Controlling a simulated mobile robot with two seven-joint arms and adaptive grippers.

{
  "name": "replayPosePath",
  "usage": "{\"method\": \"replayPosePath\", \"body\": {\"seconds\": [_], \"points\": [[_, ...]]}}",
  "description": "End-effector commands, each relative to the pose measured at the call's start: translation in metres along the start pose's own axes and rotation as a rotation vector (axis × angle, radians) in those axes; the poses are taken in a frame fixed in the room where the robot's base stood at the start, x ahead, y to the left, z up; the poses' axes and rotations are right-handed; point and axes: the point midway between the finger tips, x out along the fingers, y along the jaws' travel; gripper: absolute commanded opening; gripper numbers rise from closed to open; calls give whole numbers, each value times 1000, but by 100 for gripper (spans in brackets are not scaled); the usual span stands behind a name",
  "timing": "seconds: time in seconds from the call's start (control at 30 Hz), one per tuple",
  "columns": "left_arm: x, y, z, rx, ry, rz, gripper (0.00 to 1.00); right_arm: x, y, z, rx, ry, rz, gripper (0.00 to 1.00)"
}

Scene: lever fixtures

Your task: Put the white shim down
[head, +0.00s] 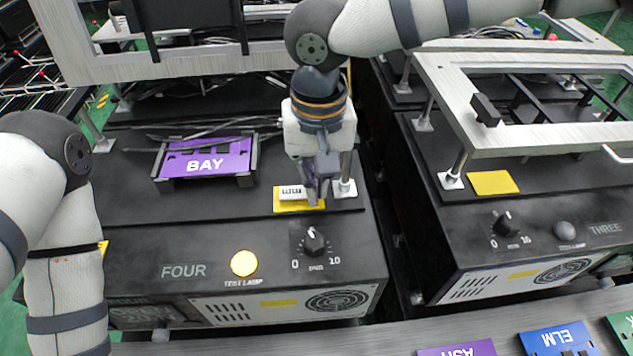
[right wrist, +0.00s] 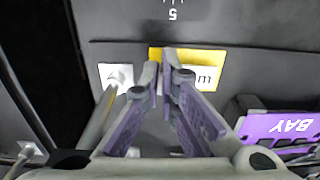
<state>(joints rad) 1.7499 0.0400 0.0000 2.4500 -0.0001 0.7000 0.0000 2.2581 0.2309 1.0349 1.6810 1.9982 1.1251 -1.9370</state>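The white shim (head: 293,192) with dark "mm" lettering is at the yellow pad (head: 285,207) on top of box FOUR. In the right wrist view the shim (right wrist: 207,78) shows beside the fingertips, partly hidden behind them. My right gripper (head: 318,192) points down at the shim's right end. Its fingers (right wrist: 164,78) are nearly together in the right wrist view and appear closed on a hidden part of the shim. I cannot tell whether the shim rests fully on the pad. My left gripper is out of view; only my left arm shows.
A metal post with a white foot (head: 343,188) stands close right of my right gripper. A purple BAY plate (head: 206,158) sits in a holder to the left. The dial (head: 314,241) and lit yellow test lamp (head: 244,263) are in front. Box THREE (head: 520,235) stands across a gap.

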Motion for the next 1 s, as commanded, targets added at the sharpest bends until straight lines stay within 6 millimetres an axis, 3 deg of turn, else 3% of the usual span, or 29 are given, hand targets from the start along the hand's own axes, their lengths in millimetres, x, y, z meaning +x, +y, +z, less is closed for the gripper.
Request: {"method": "replayPosePath", "body": {"seconds": [0.37, 0.47, 0.77, 0.87, 1.0], "points": [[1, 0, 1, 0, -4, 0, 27, 10, 0, 0, 0, 0, -1, 0], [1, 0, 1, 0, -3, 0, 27, 9, 0, 0, 0, 1, -1, 23], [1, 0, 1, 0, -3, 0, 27, 9, 0, 0, 0, 0, -1, 25], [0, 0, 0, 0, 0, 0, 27, 0, -1, 0, 2, 3, -2, 25], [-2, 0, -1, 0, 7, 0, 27, -34, -1, -1, 3, 7, -4, 25]]}}
